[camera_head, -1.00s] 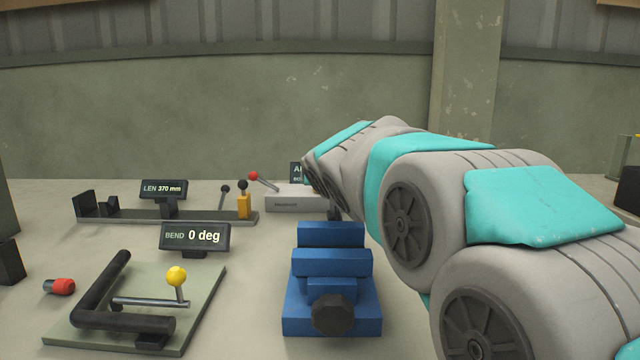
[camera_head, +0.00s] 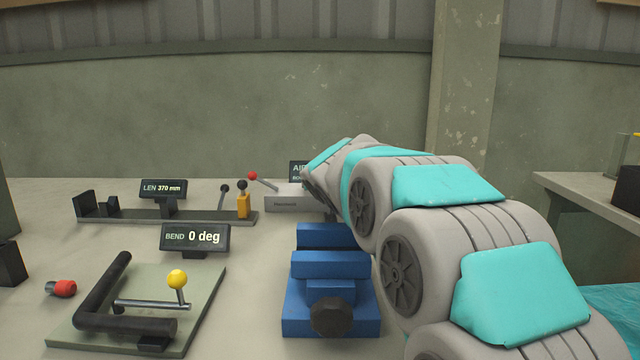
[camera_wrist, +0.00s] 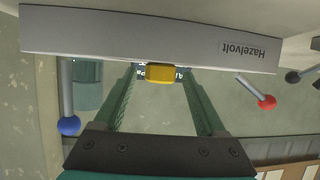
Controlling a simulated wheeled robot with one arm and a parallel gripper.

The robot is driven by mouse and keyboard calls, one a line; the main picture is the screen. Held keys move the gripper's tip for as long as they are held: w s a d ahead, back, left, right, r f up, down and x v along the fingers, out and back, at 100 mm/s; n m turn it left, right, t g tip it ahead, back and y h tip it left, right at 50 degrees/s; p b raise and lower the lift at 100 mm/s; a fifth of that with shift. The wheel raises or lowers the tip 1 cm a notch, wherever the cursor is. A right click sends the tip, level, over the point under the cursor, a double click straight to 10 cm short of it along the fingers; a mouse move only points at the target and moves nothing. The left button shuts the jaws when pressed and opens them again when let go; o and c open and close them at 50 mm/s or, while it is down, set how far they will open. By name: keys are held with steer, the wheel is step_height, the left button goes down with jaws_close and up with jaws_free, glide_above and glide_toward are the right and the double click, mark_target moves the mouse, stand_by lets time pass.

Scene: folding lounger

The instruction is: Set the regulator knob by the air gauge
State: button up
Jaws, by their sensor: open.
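The Hazelvolt unit (camera_wrist: 140,35), a grey-white box, spans the top of the wrist view, its lettering upside down. It also shows at the back of the bench in the head view (camera_head: 288,203). A yellow block-like knob (camera_wrist: 160,74) sits at the box's edge. The dark air gauge display (camera_wrist: 180,73) shows partly behind it; in the head view the display (camera_head: 298,172) is mostly hidden by my arm and its reading is not legible. My gripper (camera_wrist: 159,80) is open, its green fingers on either side of the knob, with gaps showing. Contact cannot be told.
A red-tipped lever (camera_wrist: 267,101) and a blue-tipped lever (camera_wrist: 68,125) flank my fingers. On the bench stand a blue vise (camera_head: 331,285), a bending jig (camera_head: 205,290) reading 0 deg, and a length stop rail (camera_head: 150,215) reading 370 mm.

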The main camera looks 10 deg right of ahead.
steer(key=shift+c, duration=0.3)
jaws_close()
steer(key=shift+n+y, duration=0.5)
steer(key=shift+y, duration=0.2)
steer(key=shift+r+n+y, duration=0.1)
steer(key=shift+n+y, duration=0.9)
steer(key=shift+y, duration=0.1)
steer(key=shift+w+d+n+g+y, duration=0.1)
steer(key=shift+n+g+y, duration=0.15)
steer(key=shift+n+y, duration=0.45)
steer(key=shift+s+d+n+g+y, duration=0.15)
steer(key=shift+n+g+y, duration=0.15)
steer(key=shift+n+y, duration=0.4)
steer(key=shift+w+d+n+g+y, duration=0.15)
steer(key=shift+n+g+y, duration=0.1)
steer(key=shift+n+y, duration=0.45)
steer(key=shift+n+g+y, duration=0.3)
steer(key=shift+n+y, duration=0.1)
steer(key=shift+y, duration=0.2)
steer(key=shift+o, duration=0.3)
jaws_free()
